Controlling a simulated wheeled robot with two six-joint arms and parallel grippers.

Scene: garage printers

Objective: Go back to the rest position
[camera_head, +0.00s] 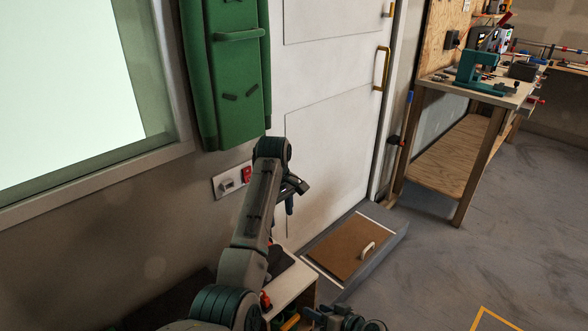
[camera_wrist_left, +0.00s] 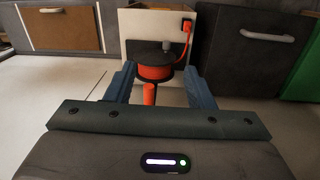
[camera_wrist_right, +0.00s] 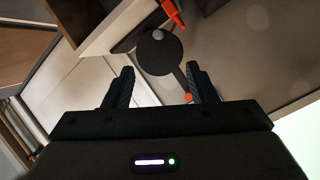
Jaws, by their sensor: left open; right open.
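My left arm rises from the bottom of the head view, and its gripper (camera_head: 289,203) hangs in front of the white door, above a small cabinet. In the left wrist view its two fingers (camera_wrist_left: 160,84) are spread apart with nothing gripped. A red reel with a dark round top (camera_wrist_left: 154,66) shows beyond them. My right gripper (camera_head: 343,318) is low at the bottom edge of the head view, partly cut off. In the right wrist view its fingers (camera_wrist_right: 160,84) are apart and empty. A dark round disc (camera_wrist_right: 159,52) shows beyond them.
A green wall case (camera_head: 228,75) hangs above my left arm. A white door (camera_head: 330,140) stands behind it. A brown panel with a pale handle (camera_head: 352,246) lies low by the door. A wooden workbench (camera_head: 478,90) stands at the right. Grey floor (camera_head: 500,240) is open at the right.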

